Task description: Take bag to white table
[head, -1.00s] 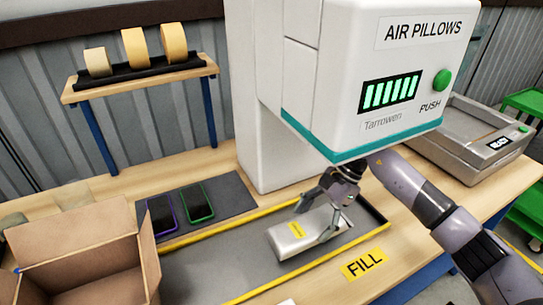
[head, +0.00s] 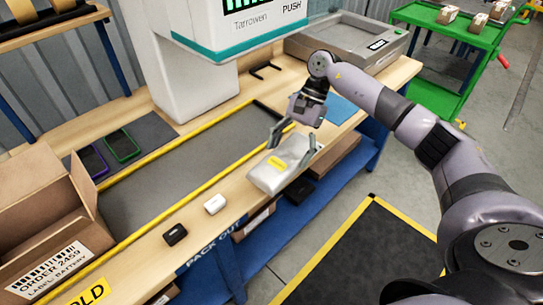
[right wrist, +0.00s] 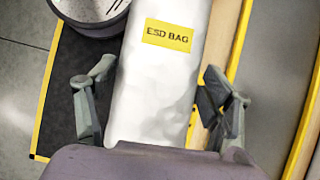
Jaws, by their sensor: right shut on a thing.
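A silver-white bag (head: 278,178) with a yellow label hangs in my right gripper (head: 293,146), over the front edge of the wooden bench. The right wrist view shows the bag (right wrist: 155,90) between the two fingers of the right gripper (right wrist: 160,98), its label reading "ESD BAG". The right gripper is shut on the bag. My left gripper is in neither current view. I see no white table in these views.
The wooden bench (head: 160,222) carries an open carton (head: 35,205), two phones on a grey mat (head: 150,130), and a white and a black small item near its front edge. A green cart (head: 440,55) stands at back right. A black, yellow-edged floor mat (head: 365,255) lies in front.

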